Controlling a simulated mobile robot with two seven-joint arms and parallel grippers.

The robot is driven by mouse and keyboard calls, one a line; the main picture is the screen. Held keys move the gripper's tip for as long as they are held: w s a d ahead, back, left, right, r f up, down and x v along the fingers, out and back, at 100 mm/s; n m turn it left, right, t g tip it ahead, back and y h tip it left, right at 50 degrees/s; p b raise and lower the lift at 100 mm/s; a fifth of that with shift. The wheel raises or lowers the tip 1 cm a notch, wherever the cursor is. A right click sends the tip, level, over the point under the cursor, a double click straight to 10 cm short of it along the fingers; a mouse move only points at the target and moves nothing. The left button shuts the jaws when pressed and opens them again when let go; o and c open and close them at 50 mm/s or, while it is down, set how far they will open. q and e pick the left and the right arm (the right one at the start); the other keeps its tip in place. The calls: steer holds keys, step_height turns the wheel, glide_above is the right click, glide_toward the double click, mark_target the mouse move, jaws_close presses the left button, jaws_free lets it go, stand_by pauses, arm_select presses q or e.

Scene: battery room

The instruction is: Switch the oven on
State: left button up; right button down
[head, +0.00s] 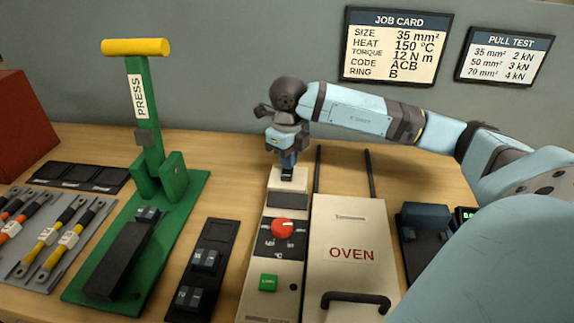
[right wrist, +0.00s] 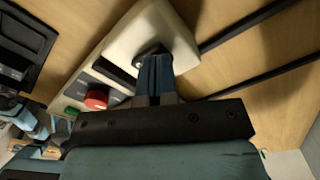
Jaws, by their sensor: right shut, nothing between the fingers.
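The oven (head: 347,222) is a cream box with a black handle (head: 355,300) and two dark rails behind it. Its narrow control panel (head: 298,210) stands on its left, with a dark blank window (head: 287,199), a red knob (head: 282,229) and a green button (head: 268,282). My right gripper (head: 287,172) is shut and empty, pointing down at the panel's far end. In the right wrist view its fingertips (right wrist: 154,58) are at a small black part (right wrist: 150,50) there, mostly hidden by the fingers; I cannot tell whether they touch.
A green press (head: 150,180) with a yellow handle stands left. A black tray (head: 205,268) with dies lies between it and the panel. Cables on a grey board (head: 50,240) lie far left. A dark device (head: 425,225) stands right of the oven. A job card (head: 395,45) hangs behind.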

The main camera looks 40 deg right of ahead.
steer(key=shift+f+b, duration=0.3)
steer(key=shift+f, duration=0.2)
steer(key=shift+r, duration=0.1)
steer(key=shift+r+p, duration=0.9)
steer(key=shift+r, duration=0.35)
steer(key=shift+r+p, duration=1.4)
steer(key=shift+r, duration=0.85)
steer(key=shift+f, duration=0.1)
